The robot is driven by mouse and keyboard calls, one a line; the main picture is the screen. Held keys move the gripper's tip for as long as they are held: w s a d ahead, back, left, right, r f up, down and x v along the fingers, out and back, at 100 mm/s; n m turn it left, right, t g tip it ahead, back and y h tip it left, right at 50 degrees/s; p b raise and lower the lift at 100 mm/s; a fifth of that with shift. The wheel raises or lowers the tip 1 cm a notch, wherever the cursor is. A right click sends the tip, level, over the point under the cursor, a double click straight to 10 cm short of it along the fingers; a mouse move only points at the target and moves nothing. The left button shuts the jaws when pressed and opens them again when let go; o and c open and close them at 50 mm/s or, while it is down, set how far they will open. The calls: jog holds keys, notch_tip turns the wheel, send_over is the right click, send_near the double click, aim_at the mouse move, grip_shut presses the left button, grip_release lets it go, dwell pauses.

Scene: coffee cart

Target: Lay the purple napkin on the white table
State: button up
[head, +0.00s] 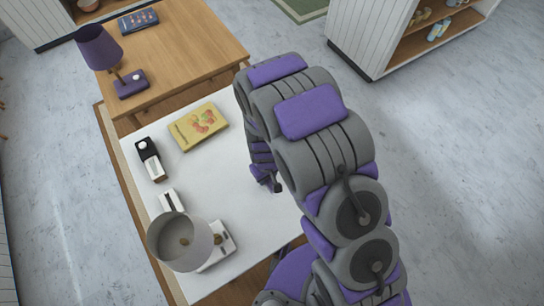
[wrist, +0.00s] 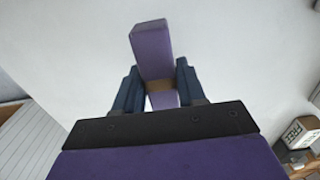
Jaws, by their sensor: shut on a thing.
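The purple napkin (wrist: 152,50) is a long folded or rolled strip with a brown band (wrist: 159,87) around it. My gripper (wrist: 158,84) is shut on it at the band, with a blue-grey finger on each side. The white table (head: 232,190) is in the middle of the head view. My gripper shows there (head: 270,182) over the table's right part, partly hidden by my arm. I cannot make out the napkin in the head view, nor tell whether it touches the table.
On the white table are a yellow box (head: 198,126), a black-and-white item (head: 150,157), a small white item (head: 172,202) and a grey-shaded lamp (head: 178,240). A wooden table (head: 195,50) with a purple lamp (head: 98,46) stands behind. The white table's middle is clear.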

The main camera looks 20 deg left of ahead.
jog(key=w, duration=0.6)
jog(key=w+d+b, duration=0.1)
jog(key=w, duration=0.2)
jog(key=shift+d+f, duration=0.1)
jog(key=shift+f, duration=0.3)
jog(key=shift+w+a, duration=0.4)
jog(key=shift+w, duration=0.2)
jog(key=shift+d+f+b, duration=0.2)
jog(key=shift+f+b, duration=0.1)
jog(key=shift+f, duration=0.55)
jog(key=shift+d+f+b, duration=0.2)
jog(key=shift+f+b, duration=0.1)
jog(key=shift+f, duration=0.55)
jog(key=shift+a+f, duration=0.15)
jog(key=o, duration=1.1)
jog(key=shift+a, duration=0.1)
notch_tip(320, 180, up, 12)
jog(key=p, duration=0.2)
